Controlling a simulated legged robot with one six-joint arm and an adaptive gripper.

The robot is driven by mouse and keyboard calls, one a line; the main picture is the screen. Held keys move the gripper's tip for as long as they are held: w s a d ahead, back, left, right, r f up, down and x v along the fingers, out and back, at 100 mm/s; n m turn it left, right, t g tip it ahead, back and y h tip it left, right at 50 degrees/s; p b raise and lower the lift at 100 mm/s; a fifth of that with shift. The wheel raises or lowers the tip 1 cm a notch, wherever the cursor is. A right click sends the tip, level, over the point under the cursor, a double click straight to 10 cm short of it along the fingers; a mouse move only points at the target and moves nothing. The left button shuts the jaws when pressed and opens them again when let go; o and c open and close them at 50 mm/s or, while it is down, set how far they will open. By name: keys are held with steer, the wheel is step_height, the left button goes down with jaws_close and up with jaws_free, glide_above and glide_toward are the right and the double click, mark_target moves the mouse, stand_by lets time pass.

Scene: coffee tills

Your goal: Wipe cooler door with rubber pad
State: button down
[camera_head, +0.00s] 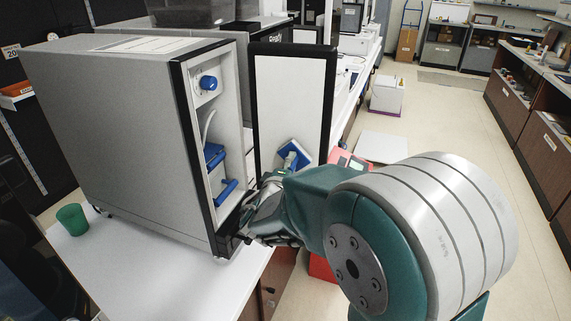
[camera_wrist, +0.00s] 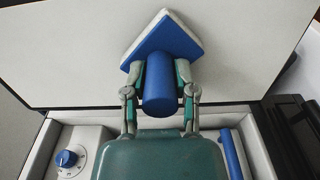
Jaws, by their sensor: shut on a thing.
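The cooler (camera_head: 130,130) is a grey box on the white counter, with its door (camera_head: 290,105) swung open. The door's white inner face has a black frame in the head view and fills the upper part of the wrist view (camera_wrist: 70,50). My gripper (camera_head: 285,175) is shut on the blue handle of the rubber pad (camera_head: 297,150). In the wrist view the pad (camera_wrist: 165,42) has a blue back and a pale edge, turned like a diamond. It is at the door's inner face; whether it touches is unclear. My arm hides the door's lower right part.
Inside the cooler are a blue knob (camera_head: 208,83) and blue parts (camera_head: 214,156). The knob also shows in the wrist view (camera_wrist: 66,158). A green cup (camera_head: 72,219) stands at the counter's left. The floor (camera_head: 440,120) at right is open.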

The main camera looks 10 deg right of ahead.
steer(key=v, duration=0.6)
stand_by(0.5)
steer(key=shift+a, duration=0.1)
steer(key=v, duration=0.3)
stand_by(0.3)
stand_by(0.4)
steer(key=shift+n+t+y, duration=0.3)
steer(key=shift+n+y, duration=0.1)
steer(key=shift+y, duration=0.1)
steer(key=shift+s+d+x, duration=0.1)
steer(key=shift+d+x, duration=0.05)
steer(key=shift+x, duration=1.05)
steer(key=shift+s+d+x, duration=0.1)
steer(key=shift+d+x, duration=0.1)
steer(key=shift+x, duration=1)
steer(key=shift+s+d+x, duration=0.1)
steer(key=shift+d+x, duration=0.05)
steer(key=shift+x, duration=1.05)
steer(key=shift+x, duration=1.2)
